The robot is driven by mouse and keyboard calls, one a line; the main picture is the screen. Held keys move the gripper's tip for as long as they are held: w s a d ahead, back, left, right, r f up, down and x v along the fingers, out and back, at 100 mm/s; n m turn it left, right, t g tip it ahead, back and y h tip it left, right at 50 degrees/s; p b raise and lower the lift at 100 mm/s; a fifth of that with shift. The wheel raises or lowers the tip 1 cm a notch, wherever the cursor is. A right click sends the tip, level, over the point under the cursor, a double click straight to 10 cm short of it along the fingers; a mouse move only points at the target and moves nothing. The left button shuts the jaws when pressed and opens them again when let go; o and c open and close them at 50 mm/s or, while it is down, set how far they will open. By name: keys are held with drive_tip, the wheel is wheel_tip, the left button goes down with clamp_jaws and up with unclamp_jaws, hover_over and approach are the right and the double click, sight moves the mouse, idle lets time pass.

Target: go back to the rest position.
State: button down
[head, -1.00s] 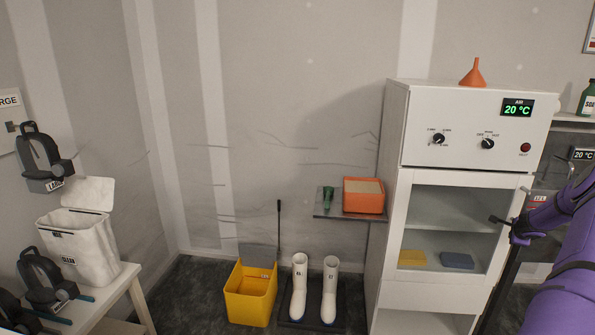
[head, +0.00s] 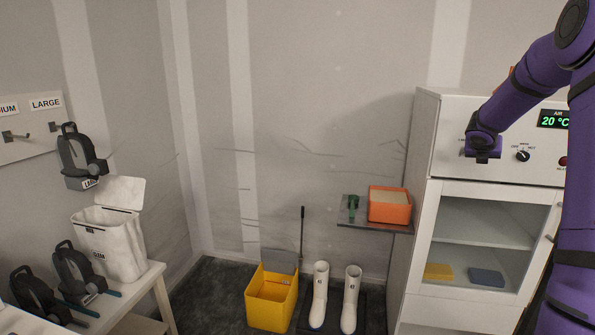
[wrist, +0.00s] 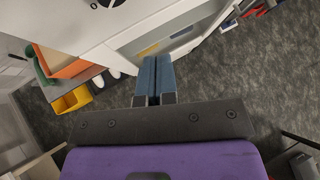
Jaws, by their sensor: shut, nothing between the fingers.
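My gripper (wrist: 153,82) shows in the wrist view with its two blue fingers pressed together and nothing between them. It hangs in the air in front of the white cabinet. In the head view my purple arm rises along the right edge and bends over, with its wrist end in front of the cabinet's control panel. The fingertips cannot be made out there. The cabinet (head: 423,150) has a glass door that looks shut, a green temperature display (head: 556,119) and a dark knob (head: 523,156). My arm hides part of the panel.
Left of the cabinet, a small shelf (head: 350,216) holds an orange box (head: 389,207). Below stand white boots (head: 350,300) and a yellow bin (head: 270,300). At left, a white table (head: 150,276) bears a white bin (head: 110,240) and dark masks. Open floor shows in the wrist view.

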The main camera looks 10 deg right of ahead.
drive_tip(key=s+a+r+m+y, duration=0.1)
drive_tip(key=s+a+r+m, duration=0.35)
drive_tip(key=a, duration=0.45)
drive_tip(key=s+a+r+m, duration=0.3)
drive_tip(key=s+a+m, duration=0.15)
drive_tip(key=a, duration=0.45)
drive_tip(key=s+a+r+m+y, duration=0.1)
drive_tip(key=s+a+r+m, duration=0.35)
drive_tip(key=a, duration=0.35)
drive_tip(key=s+a+f+m+y, duration=0.2)
drive_tip(key=s+a+m, duration=0.4)
drive_tip(key=s+a, duration=0.4)
drive_tip(key=s+a+f+m+y, duration=0.3)
drive_tip(key=s+a+m, duration=0.4)
drive_tip(key=s+a, duration=0.3)
drive_tip(key=s+y, duration=0.1)
drive_tip(key=s, duration=0.2)
drive_tip(key=shift+s+f+g+y, duration=0.2)
drive_tip(key=shift+s+g+y, duration=0.1)
drive_tip(key=shift+m, duration=0.25)
